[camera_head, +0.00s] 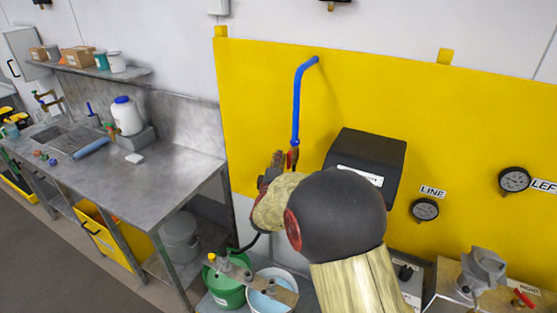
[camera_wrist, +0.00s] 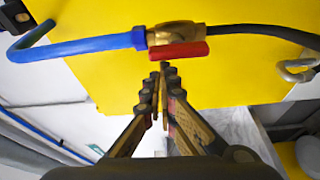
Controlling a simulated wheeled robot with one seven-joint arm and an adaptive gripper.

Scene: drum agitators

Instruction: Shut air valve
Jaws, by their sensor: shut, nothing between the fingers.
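The air valve shows in the wrist view as a brass body (camera_wrist: 174,34) between a blue pipe (camera_wrist: 80,47) and a black hose (camera_wrist: 260,32). Its red handle (camera_wrist: 180,51) lies along the line of the pipe. In the head view the blue pipe (camera_head: 297,105) comes down the yellow panel to the small red handle (camera_head: 292,158). My gripper (camera_wrist: 164,67) is shut and empty, its fingertips just below the handle in the wrist view. I cannot tell whether they touch it. In the head view my gripper (camera_head: 277,163) is just left of the valve, partly hidden by my wrist.
A yellow panel (camera_head: 250,80) stands behind the valve. A dark box (camera_head: 372,155) is to the valve's right, with gauges (camera_head: 424,209) beyond it. A green bucket (camera_head: 225,290) stands below. A steel bench with a sink (camera_head: 180,170) is on the left.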

